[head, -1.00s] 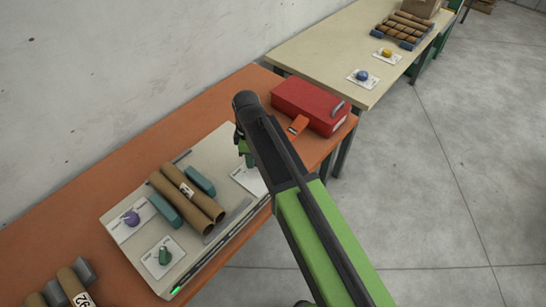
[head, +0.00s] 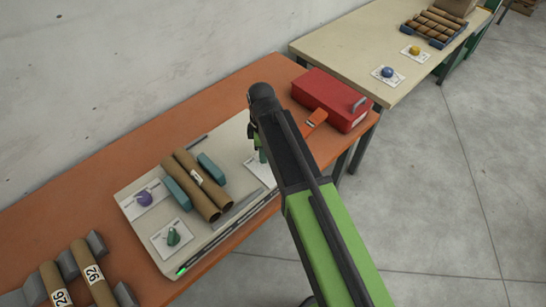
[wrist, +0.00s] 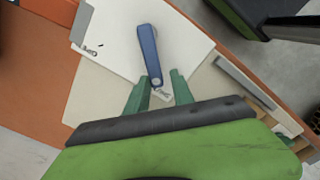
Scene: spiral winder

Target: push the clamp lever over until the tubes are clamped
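The blue lever (wrist: 149,50) stands out from a white plate in the wrist view; its lower end, at a round pivot, lies between my fingers. My gripper (wrist: 162,82) has its two teal fingers apart, one on each side of that end. Contact cannot be told. In the head view my gripper (head: 258,142) is over a white plate (head: 260,169) at the board's right side, and my arm hides the lever. Two brown tubes (head: 197,187) lie side by side on the pale board, between teal blocks (head: 211,169).
A purple knob (head: 144,198) and a green knob (head: 173,237) sit on the board's left and front. A red box (head: 332,98) stands on the orange table right of my gripper. More tubes (head: 92,277) lie at lower left. A second table (head: 345,50) is behind.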

